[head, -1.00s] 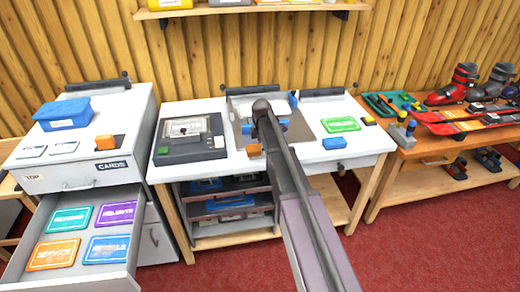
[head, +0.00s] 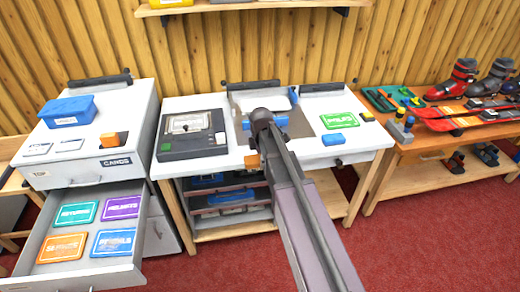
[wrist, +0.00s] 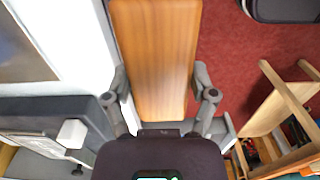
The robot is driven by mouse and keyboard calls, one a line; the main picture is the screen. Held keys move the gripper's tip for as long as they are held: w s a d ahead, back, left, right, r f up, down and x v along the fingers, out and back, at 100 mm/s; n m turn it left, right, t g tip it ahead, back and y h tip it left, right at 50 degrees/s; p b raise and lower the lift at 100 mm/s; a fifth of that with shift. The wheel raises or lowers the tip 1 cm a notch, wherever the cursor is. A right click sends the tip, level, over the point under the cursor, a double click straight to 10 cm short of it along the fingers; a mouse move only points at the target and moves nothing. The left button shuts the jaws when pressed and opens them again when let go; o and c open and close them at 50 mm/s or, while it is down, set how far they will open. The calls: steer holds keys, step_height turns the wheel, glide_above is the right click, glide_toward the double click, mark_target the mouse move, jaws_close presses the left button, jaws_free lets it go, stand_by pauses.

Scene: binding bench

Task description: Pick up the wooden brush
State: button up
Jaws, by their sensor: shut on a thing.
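In the wrist view, the wooden brush (wrist: 155,50) is a long orange-brown wooden block with visible grain. It lies between the two grey fingers of my gripper (wrist: 161,82), which are closed against its sides. Its far end runs out of the top of the picture; no bristles show. In the head view, my arm hides the gripper. A small brown-orange end that appears to be the brush (head: 252,162) shows left of the arm, by the bench's front edge.
The white bench (head: 290,158) carries a dark grey device (head: 190,135), a green card (head: 338,122) and a blue block (head: 333,139). A drawer of coloured cards (head: 90,270) stands open at left. A wooden ski table (head: 425,142) is at right. Red carpet lies in front.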

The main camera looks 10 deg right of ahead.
steer(key=shift+s+a+r, duration=0.1)
steer(key=shift+s+a, duration=0.1)
steer(key=shift+s, duration=0.6)
steer(key=shift+s+a, duration=0.15)
steer(key=shift+s, duration=0.6)
steer(key=o, duration=0.5)
steer(key=shift+c, duration=1.5)
steer(key=shift+s, duration=0.15)
